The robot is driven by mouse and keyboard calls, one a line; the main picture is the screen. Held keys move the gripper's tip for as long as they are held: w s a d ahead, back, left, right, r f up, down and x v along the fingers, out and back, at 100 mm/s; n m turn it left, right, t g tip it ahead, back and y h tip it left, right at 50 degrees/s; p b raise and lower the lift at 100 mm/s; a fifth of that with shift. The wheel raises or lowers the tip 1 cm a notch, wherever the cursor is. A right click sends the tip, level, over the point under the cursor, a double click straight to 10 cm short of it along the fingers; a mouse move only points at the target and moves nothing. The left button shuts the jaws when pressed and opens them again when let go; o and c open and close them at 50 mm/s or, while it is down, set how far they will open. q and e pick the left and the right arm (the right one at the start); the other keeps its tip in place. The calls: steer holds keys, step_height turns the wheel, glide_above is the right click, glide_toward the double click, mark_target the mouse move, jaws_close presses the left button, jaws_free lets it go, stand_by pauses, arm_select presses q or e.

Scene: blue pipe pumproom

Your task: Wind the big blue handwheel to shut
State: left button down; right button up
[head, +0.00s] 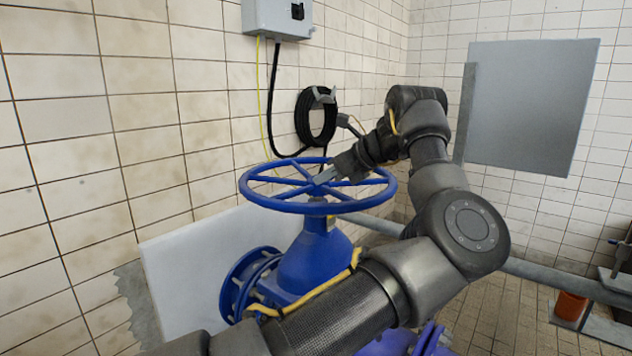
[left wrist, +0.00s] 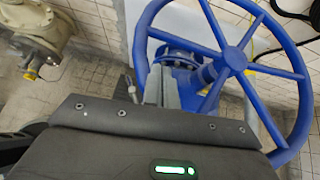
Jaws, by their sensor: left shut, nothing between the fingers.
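The big blue handwheel (head: 300,207) lies nearly level on top of a blue valve body (head: 310,262). It has several spokes and a central hub. My left gripper (head: 326,178) is shut and empty, with its fingers over the wheel close to the hub in the head view. In the left wrist view, the wheel (left wrist: 298,70) fills the right half, and the shut fingertips (left wrist: 161,85) show beside its rim and spokes. I cannot tell whether they touch the wheel. My forearm hides part of the valve's lower right side. My right gripper is not in view.
A tiled wall stands close behind the valve, with a grey box (head: 277,18) and a coiled black cable (head: 317,118). A grey panel (head: 530,105) stands at the right. A grey pipe (head: 545,275) runs low across the right side. An orange container (head: 570,306) sits low at far right.

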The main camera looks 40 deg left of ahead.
arm_select(q)
glide_toward(280, 196)
steer(key=shift+b+x, duration=0.3)
steer(key=shift+x, duration=2.85)
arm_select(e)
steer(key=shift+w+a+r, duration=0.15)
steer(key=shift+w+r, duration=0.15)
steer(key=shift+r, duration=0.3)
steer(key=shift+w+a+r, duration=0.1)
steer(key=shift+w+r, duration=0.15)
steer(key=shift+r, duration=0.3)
arm_select(q)
steer(key=shift+d, duration=0.1)
